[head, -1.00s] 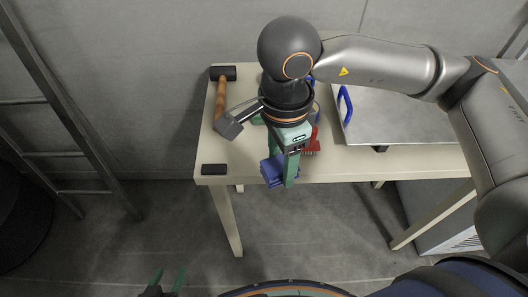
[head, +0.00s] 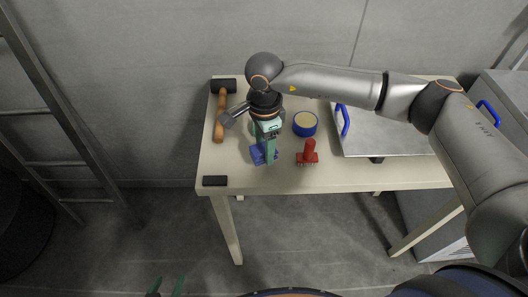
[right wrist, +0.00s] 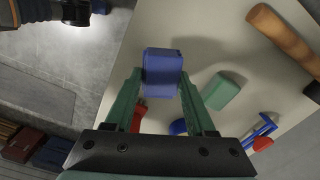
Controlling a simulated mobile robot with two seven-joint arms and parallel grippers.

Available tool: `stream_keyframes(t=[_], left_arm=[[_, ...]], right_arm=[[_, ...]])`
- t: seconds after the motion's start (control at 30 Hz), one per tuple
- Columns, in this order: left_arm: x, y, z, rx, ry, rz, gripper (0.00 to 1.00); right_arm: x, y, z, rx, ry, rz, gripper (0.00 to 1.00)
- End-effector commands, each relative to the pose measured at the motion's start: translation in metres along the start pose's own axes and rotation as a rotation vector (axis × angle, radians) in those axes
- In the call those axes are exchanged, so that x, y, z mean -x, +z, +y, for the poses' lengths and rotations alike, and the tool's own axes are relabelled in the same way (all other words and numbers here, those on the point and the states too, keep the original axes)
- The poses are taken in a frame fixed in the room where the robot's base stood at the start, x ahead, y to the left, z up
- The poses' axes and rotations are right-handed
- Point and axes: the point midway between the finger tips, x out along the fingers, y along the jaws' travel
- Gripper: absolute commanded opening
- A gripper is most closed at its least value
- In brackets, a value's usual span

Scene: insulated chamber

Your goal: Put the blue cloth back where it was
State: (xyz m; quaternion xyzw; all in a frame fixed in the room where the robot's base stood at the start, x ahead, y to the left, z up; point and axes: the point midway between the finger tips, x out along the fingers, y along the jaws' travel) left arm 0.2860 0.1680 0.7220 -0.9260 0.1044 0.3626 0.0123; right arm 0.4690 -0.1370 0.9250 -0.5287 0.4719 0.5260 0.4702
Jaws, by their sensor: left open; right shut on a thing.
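The blue cloth (head: 257,155) looks like a small folded block. My right gripper (head: 266,157) is shut on it, over the front left part of the table (head: 350,176). In the right wrist view the cloth (right wrist: 163,72) sits between the two green fingertips (right wrist: 163,90), with table surface beyond it. I cannot tell whether the cloth touches the table. My left gripper (head: 166,287) is open and empty at the bottom edge of the head view, away from the table.
A mallet (head: 221,115) lies left of the cloth, and a black block (head: 215,181) lies at the front left corner. A red brush (head: 308,153) and a round blue tin (head: 305,123) stand to the right. A green block (right wrist: 224,92) shows near the cloth in the wrist view.

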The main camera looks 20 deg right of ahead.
Motion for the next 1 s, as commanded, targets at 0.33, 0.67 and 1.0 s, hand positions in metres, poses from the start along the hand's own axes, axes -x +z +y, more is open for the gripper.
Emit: stream_keyframes(t=[0.33,0.67,1.0], left_arm=[[0.007,-0.008,0.001,0.000,0.000,-0.001,0.61],[0.006,-0.007,0.001,0.000,0.000,0.000,0.61],[0.006,-0.007,0.001,0.000,0.000,0.000,0.61]], right_arm=[[-0.035,-0.001,-0.005,-0.001,0.003,0.000,0.11],[-0.037,-0.001,-0.005,-0.001,0.000,0.000,0.71],[-0.036,-0.001,-0.005,-0.001,0.000,0.000,0.85]])
